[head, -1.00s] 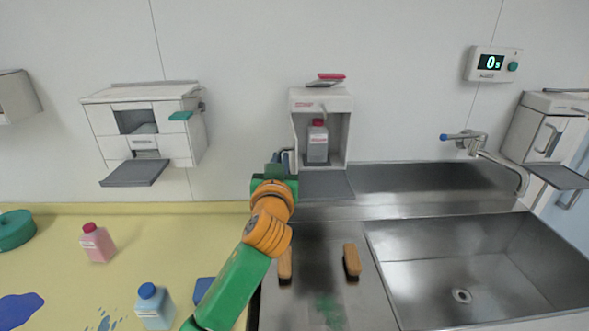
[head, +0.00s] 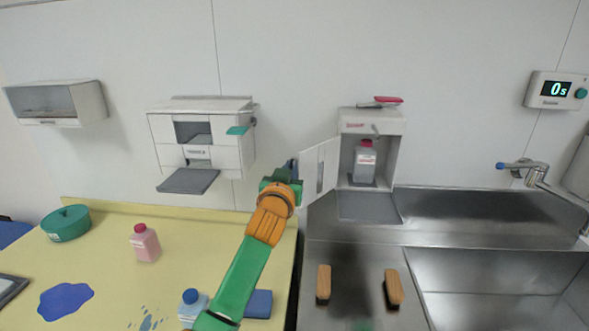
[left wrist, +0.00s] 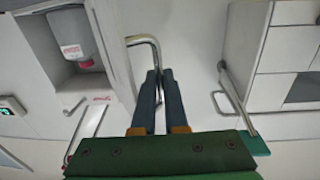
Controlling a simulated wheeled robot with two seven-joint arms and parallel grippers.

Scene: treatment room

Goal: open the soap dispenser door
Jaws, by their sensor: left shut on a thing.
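The soap dispenser (head: 372,122) is a white box on the wall with a red-tipped lever on top. Its front stands open, and a grey bottle with a red cap (head: 365,163) shows inside. The white door (head: 314,168) is swung out on the left side of the box, angled toward the wall. My left gripper (head: 291,172) is at the door's outer edge. In the left wrist view the picture is inverted, and the closed fingers (left wrist: 159,82) meet the curved metal door handle (left wrist: 146,41). My right gripper is out of view.
A paper towel dispenser (head: 200,125) hangs on the wall left of my gripper. Below are a yellow counter (head: 110,275) with bottles and a green pot (head: 66,223), and a steel sink (head: 490,280) with two brushes beside it. A tap (head: 535,172) is at right.

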